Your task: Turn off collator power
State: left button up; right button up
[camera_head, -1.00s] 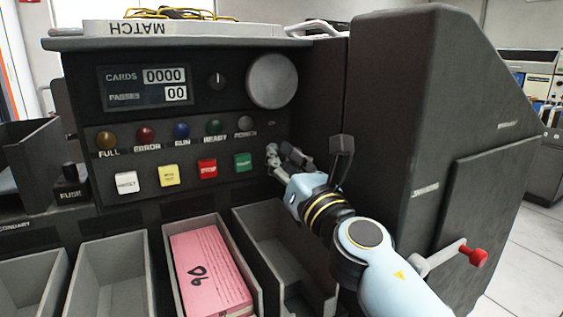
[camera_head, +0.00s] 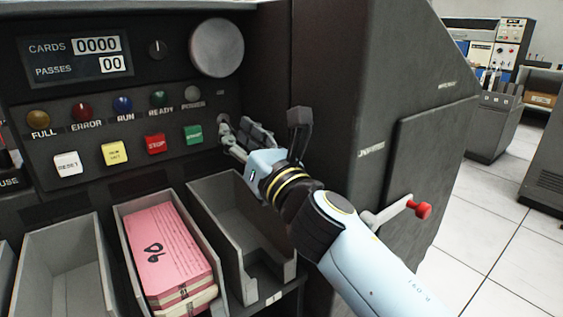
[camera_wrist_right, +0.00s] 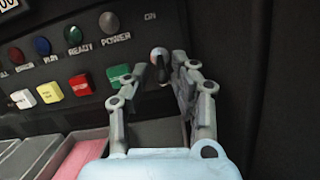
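The collator panel (camera_head: 110,95) is dark, with a row of lamps above coloured buttons. The power toggle (camera_wrist_right: 158,58) is a small metal lever below the word ON, right of the grey POWER lamp (camera_wrist_right: 108,22). My right gripper (camera_head: 235,135) is at the panel's right end. In the right wrist view its fingers (camera_wrist_right: 160,78) are spread on either side of the toggle, with gaps visible. I cannot tell whether either finger touches it. In the head view the fingers partly hide the toggle. My left gripper is out of view.
The large round knob (camera_head: 217,47) is above the lamps. The green button (camera_head: 194,135) is close left of my right gripper. Card bins stand below, one holding pink cards (camera_head: 168,250). The cabinet side with a red-knobbed crank (camera_head: 422,210) is to the right.

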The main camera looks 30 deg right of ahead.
jog(key=r+v, duration=0.2)
jog(key=v, duration=1)
jog(key=shift+s+r, duration=0.25)
jog(key=shift+s, duration=0.35)
